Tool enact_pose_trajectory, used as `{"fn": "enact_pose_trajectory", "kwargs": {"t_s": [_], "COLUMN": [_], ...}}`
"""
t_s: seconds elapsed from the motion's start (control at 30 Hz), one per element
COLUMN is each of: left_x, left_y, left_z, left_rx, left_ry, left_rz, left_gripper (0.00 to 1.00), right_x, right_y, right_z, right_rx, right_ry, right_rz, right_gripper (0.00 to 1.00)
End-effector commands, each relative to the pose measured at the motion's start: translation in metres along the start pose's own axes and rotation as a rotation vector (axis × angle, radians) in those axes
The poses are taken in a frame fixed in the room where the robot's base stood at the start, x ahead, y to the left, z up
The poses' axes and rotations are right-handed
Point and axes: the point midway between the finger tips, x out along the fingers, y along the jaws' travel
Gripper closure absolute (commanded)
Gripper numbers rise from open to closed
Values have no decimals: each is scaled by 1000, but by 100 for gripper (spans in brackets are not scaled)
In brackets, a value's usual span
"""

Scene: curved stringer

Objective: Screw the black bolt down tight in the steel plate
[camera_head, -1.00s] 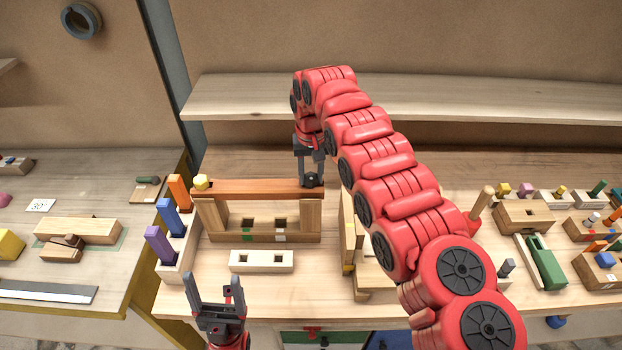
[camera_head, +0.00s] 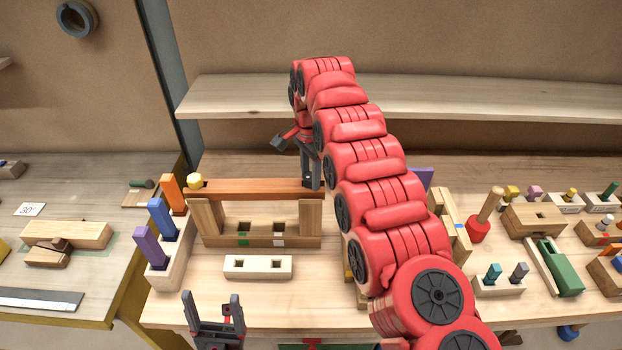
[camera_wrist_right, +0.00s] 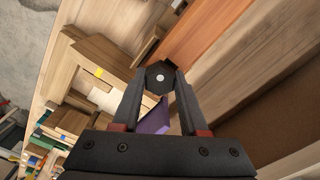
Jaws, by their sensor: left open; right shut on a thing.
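The black bolt's hexagonal head (camera_wrist_right: 158,76), with a pale dot in its centre, sits between the fingertips of my right gripper (camera_wrist_right: 160,82). That gripper is shut on it. In the head view my right gripper (camera_head: 312,185) points down at the right end of a reddish-brown beam (camera_head: 255,189). The bolt's shank is hidden, so I cannot tell how deep it sits. I cannot clearly make out a steel plate under the head. My left gripper (camera_head: 212,297) is open and empty at the front edge of the bench.
The beam lies across a wooden stand (camera_head: 262,230), with a yellow hexagonal piece (camera_head: 195,181) at its left end. A rack of coloured pegs (camera_head: 175,262) stands left and a pale two-hole block (camera_head: 258,267) in front. Several blocks and tools fill the right side.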

Motion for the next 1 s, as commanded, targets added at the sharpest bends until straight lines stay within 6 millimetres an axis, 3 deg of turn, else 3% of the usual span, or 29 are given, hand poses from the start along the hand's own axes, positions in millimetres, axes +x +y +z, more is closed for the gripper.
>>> {"fn": "enact_pose_trajectory", "kwargs": {"t_s": [0.37, 0.7, 1.0], "left_x": [0, 29, 29], "left_y": [0, -1, -1], "left_z": [0, -5, -5], "left_rx": [0, 0, 0], "left_ry": [0, 0, 0], "left_rz": [0, 0, 0], "left_gripper": [21, 21, 21], "right_x": [4, 2, 7], "right_y": [1, 1, 2], "right_z": [2, 3, 1], "right_rx": [80, 652, 758], "right_ry": [-3, 2, 4], "right_rz": [8, 13, 15], "right_gripper": [100, 100, 100]}}
